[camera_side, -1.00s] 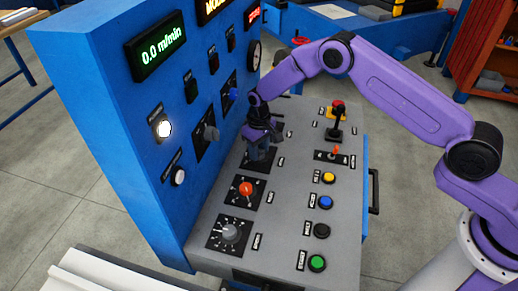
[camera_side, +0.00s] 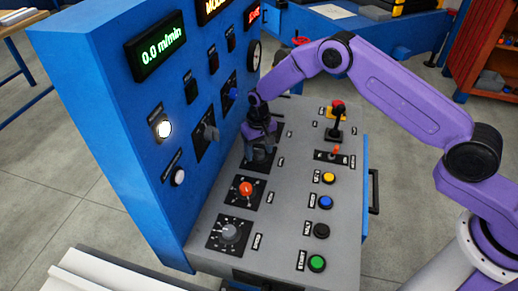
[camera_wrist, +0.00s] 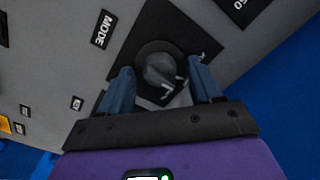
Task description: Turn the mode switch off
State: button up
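The mode switch (camera_wrist: 160,68) is a round dark grey knob on a black square plate, beside a label reading MODE, in the wrist view. My gripper (camera_wrist: 162,86) is open, with one blue finger on each side of the knob. Small gaps seem to show between the fingers and the knob. In the side view my gripper (camera_side: 259,152) points down at the sloped desk of the panel, and it mostly hides the switch there. The knob's exact pointer setting is hard to read.
An orange-red knob (camera_side: 246,189) and a grey dial (camera_side: 230,232) sit nearer on the same desk. Yellow (camera_side: 328,177), blue, black and green buttons line the right side. The blue upright panel (camera_side: 130,130) with knobs and lamps rises close on the left.

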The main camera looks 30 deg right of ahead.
aim_at(259, 150)
notch_tip(259, 150, up, 17)
jog(key=shift+r, duration=0.2)
dwell(0.5)
dwell(0.3)
